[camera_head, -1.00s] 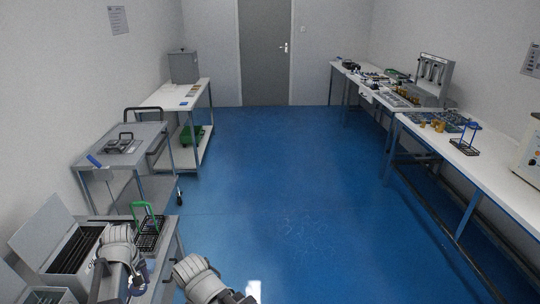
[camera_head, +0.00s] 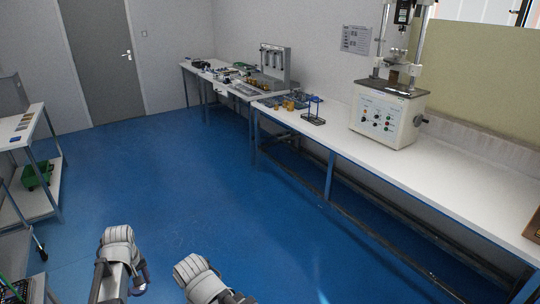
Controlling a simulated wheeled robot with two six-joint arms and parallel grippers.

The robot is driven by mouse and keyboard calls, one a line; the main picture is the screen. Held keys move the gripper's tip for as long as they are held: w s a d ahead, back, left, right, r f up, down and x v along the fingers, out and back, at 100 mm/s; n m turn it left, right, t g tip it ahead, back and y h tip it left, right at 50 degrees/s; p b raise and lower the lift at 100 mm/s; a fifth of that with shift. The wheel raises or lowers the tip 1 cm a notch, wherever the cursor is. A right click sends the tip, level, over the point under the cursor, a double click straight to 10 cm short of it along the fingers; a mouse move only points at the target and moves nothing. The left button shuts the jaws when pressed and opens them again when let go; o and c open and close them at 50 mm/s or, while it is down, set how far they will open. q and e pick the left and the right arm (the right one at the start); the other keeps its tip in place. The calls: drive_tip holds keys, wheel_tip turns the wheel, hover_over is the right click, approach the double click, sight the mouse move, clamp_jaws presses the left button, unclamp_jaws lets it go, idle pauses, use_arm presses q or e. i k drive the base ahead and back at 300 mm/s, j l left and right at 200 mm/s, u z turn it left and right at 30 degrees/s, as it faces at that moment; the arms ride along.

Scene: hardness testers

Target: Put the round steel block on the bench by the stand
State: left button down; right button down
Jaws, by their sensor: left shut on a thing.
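My left gripper (camera_head: 138,287) is low at the left of the head view, over the blue floor and well away from the right-hand bench. It is shut on a small shiny thing, which looks like the round steel block; the fingers and the picture's size hide most of it. The long white bench (camera_head: 440,170) runs along the right wall.
Blue and brass pieces lie left of the blue-framed stand, and a grey rack (camera_head: 275,65) is farther back. Bare bench top lies in front of the tester and to its right. The blue floor (camera_head: 190,170) is clear. A white trolley (camera_head: 25,125) stands at left.

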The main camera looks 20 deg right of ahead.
sight(424, 178)
drive_tip(key=z, duration=3.25)
drive_tip(key=i+j, duration=0.25)
drive_tip(key=j, duration=0.3)
drive_tip(key=i+j, duration=0.25)
drive_tip(key=j, duration=0.35)
drive_tip(key=i+j, duration=0.25)
drive_tip(key=j, duration=0.3)
drive_tip(key=i+j, duration=0.25)
drive_tip(key=j, duration=0.35)
drive_tip(key=i+j, duration=0.25)
drive_tip(key=j, duration=0.3)
drive_tip(key=i+j, duration=0.2)
drive_tip(key=j, duration=0.4)
drive_tip(key=i+j, duration=0.25)
drive_tip(key=j, duration=0.3)
drive_tip(key=i+j, duration=0.25)
drive_tip(key=j, duration=0.35)
drive_tip(key=l+z, duration=0.05)
